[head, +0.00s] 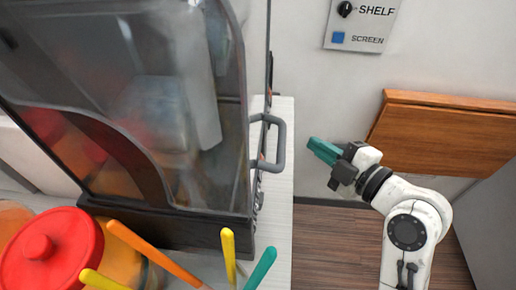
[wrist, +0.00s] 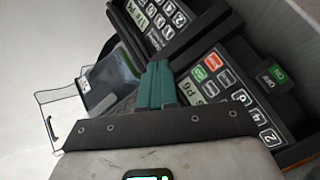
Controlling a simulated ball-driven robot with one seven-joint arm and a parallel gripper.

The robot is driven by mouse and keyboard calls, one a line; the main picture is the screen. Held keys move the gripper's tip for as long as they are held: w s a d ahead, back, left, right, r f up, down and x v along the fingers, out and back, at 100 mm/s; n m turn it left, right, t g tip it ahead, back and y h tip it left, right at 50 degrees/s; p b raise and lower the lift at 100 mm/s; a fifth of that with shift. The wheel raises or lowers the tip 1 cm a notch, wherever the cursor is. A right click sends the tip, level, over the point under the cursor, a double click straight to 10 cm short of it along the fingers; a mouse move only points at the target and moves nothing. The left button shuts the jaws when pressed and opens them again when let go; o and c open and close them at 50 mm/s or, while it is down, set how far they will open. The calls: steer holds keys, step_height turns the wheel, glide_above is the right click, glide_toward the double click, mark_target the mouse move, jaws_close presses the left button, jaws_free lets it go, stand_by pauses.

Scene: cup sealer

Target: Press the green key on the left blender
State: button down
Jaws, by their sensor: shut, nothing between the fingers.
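In the wrist view, a dark control panel (wrist: 240,95) carries a green key (wrist: 200,74) beside a red-orange key, with a small display and number keys. A second dark panel (wrist: 160,22) with number keys lies beyond it at the upper left; no green key shows on it. I cannot tell which panel belongs to the left blender. My gripper (wrist: 157,80) has teal fingers closed together, empty, just left of the green key in the picture; contact is not clear. In the head view, my gripper (head: 316,146) is right of the machine's smoky enclosure (head: 150,100). The panels are hidden there.
A grey handle (head: 281,142) juts from the enclosure toward my gripper. A green ON/OFF switch (wrist: 278,73) sits beside the nearer panel. A red-lidded jar (head: 50,255) and coloured sticks stand at lower left. A wooden shelf (head: 440,140) and a SHELF/SCREEN panel (head: 361,22) are on the wall.

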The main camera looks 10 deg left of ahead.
steer(key=shift+a+f, duration=0.45)
steer(key=shift+a, duration=0.95)
steer(key=shift+a+f, duration=0.5)
steer(key=shift+a, duration=0.85)
steer(key=shift+a+f, duration=0.45)
steer(key=shift+a, duration=0.95)
steer(key=shift+a+f, duration=0.1)
steer(key=shift+a, duration=0.05)
steer(key=shift+a+b, duration=0.25)
steer(key=shift+b, duration=0.1)
steer(key=shift+a+f, duration=0.15)
steer(key=shift+a, duration=0.25)
steer(key=shift+d, duration=0.1)
steer(key=shift+d+r+b, duration=0.3)
steer(key=shift+d+b, duration=0.05)
steer(key=shift+d, duration=0.3)
steer(key=shift+d, duration=0.1)
